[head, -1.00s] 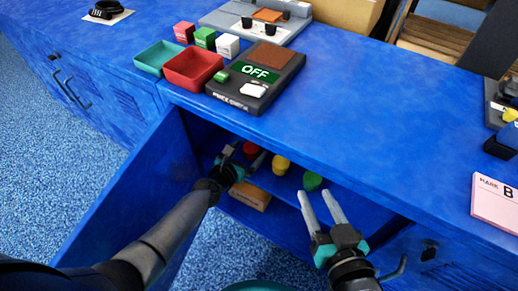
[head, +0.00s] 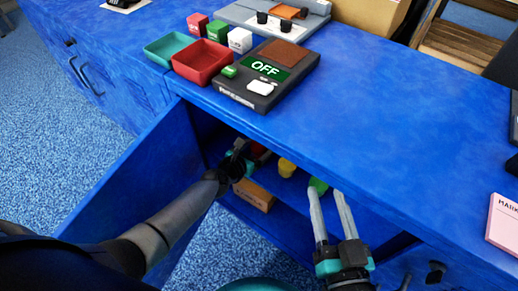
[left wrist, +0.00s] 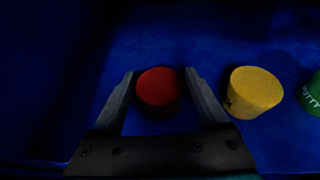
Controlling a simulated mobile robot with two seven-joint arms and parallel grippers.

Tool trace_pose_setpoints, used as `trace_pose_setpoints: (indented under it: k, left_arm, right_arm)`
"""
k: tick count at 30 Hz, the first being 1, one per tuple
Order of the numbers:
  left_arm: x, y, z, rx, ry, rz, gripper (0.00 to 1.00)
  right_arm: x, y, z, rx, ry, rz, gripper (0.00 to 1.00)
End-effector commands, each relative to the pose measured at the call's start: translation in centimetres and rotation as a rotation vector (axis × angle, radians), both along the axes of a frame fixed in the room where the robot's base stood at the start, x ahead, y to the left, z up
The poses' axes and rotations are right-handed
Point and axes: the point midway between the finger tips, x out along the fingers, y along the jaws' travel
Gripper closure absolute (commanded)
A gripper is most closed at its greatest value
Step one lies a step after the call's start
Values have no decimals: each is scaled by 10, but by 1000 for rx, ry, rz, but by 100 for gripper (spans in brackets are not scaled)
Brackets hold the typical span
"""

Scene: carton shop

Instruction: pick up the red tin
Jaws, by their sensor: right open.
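The red tin (left wrist: 158,87) stands on the shelf inside the open blue cupboard. In the head view it is mostly hidden behind my left gripper (head: 250,158). In the left wrist view the fingers of my left gripper (left wrist: 160,90) are apart, one on each side of the red tin, with a small gap visible on each side. My right gripper (head: 334,212) is open and empty in front of the cupboard, to the right of the tins.
A yellow tin (left wrist: 254,91) and a green tin (left wrist: 314,92) stand to the right of the red one. A cardboard box (head: 254,195) sits below. The open door (head: 140,190) bounds the left side. The blue counter (head: 370,130) overhangs the shelf.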

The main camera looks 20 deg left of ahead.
Motion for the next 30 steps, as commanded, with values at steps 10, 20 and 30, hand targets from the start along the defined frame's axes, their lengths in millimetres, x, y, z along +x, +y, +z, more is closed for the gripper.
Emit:
trace_pose_setpoints:
  k: [10,20,30]
  left_arm:
    - [0,0,0,-1,0,0,62]
    - [0,0,0,-1,-1,0,95]
    - [0,-1,1,-1,-1,0,95]
  right_arm:
    - [0,0,0,0,1,0,50]
    - [0,0,0,-1,2,0,50]
    - [0,0,-1,-5,11,2,50]
